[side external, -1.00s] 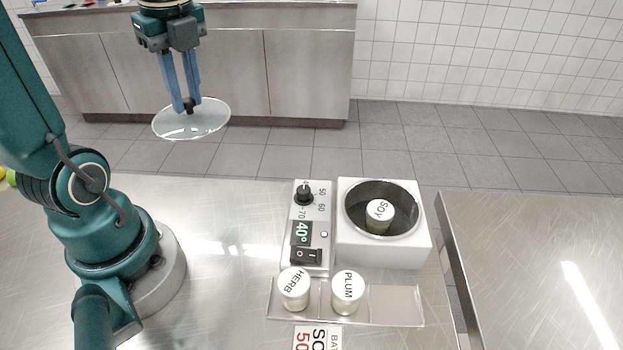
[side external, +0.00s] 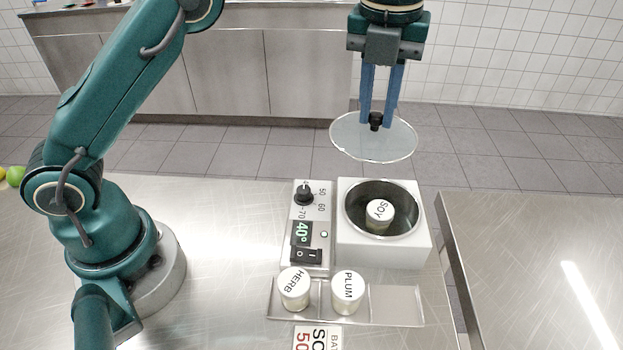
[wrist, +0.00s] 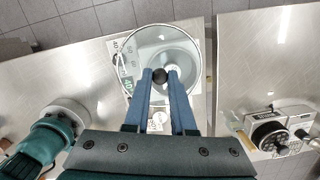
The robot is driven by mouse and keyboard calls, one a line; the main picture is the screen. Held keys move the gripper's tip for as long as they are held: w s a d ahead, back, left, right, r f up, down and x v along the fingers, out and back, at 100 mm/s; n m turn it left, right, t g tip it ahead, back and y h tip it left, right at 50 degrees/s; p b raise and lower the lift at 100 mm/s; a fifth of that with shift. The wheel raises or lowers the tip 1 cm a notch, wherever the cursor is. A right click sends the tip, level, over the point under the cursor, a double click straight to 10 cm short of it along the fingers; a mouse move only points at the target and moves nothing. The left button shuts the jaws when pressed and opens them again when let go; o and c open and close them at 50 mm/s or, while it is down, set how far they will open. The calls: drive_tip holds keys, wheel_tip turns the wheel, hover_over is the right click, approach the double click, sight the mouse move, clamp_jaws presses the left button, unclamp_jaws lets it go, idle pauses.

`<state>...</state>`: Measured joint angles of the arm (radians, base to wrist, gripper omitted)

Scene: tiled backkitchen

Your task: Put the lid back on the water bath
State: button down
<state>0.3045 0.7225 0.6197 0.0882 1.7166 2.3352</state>
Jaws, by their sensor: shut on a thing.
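The lid (side external: 350,137) is a clear round disc with a black knob. My gripper (side external: 376,122) is shut on the knob and holds the lid in the air above and behind the water bath. The water bath (side external: 415,250) is a white block with a round, metal-rimmed well, uncovered. A jar marked SOY (side external: 379,212) stands inside the well. In the wrist view the lid (wrist: 140,38) hangs from my gripper (wrist: 160,76), and the bath shows through it.
The control panel (side external: 312,265) reads 40° left of the bath. The HERB jar (side external: 294,290) and PLUM jar (side external: 348,292) stand in a clear rack (side external: 400,305) in front; its right slot is empty. A gap separates a second steel table (side external: 540,260) at right.

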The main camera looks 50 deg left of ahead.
sight(394, 152)
drive_tip(key=d, duration=0.1)
drive_tip(key=d+f, duration=0.1)
drive_tip(key=d+m, duration=0.1)
drive_tip(key=shift+s+d+f, duration=0.15)
drive_tip(key=shift+s+f, duration=0.1)
drive_tip(key=shift+s, duration=0.15)
drive_tip(key=shift+s+d+f+m, duration=0.3)
drive_tip(key=shift+d+f, duration=0.1)
drive_tip(key=shift+d, duration=0.25)
drive_tip(key=shift+f, duration=3.15)
drive_tip(key=shift+f, duration=0.2)
drive_tip(key=c, duration=0.7)
unclamp_jaws()
drive_tip(key=o, duration=0.5)
